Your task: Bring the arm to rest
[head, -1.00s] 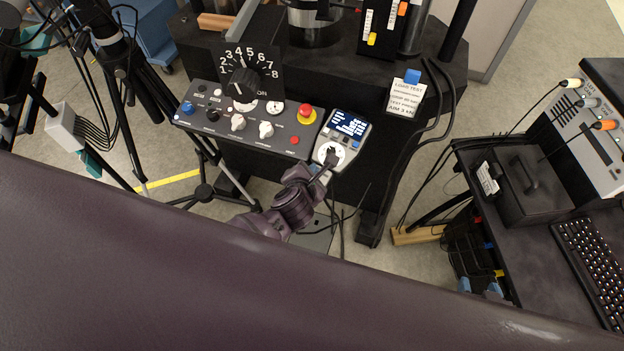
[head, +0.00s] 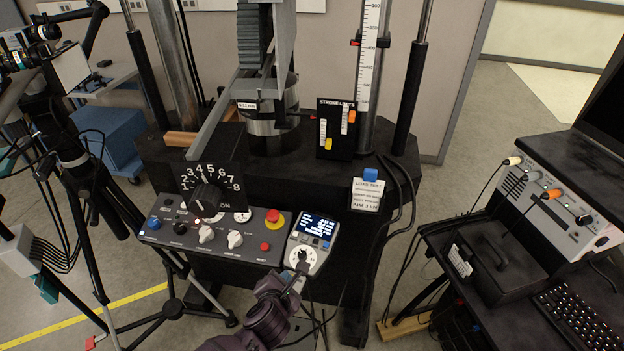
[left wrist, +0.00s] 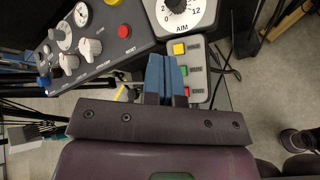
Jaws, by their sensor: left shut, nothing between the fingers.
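My left arm comes up from the bottom of the head view, with purple links. Its left gripper (head: 299,272) overlaps the lower edge of a grey handset (head: 322,230) that has a lit screen and a white dial (head: 303,258). In the left wrist view the blue fingers (left wrist: 166,70) are together with nothing between them. Their tips lie just below the round dial marked AIM (left wrist: 180,12), beside a grey block with yellow, green and red buttons (left wrist: 193,70). I cannot tell whether they touch anything. My right gripper is in neither view.
A control panel (head: 215,238) with knobs and a red button stands left of the handset, below a large black numbered dial (head: 209,192). Tripod legs (head: 105,235) stand at the left. A desk with a keyboard (head: 578,318) is at the right. Cables hang between the machine and desk.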

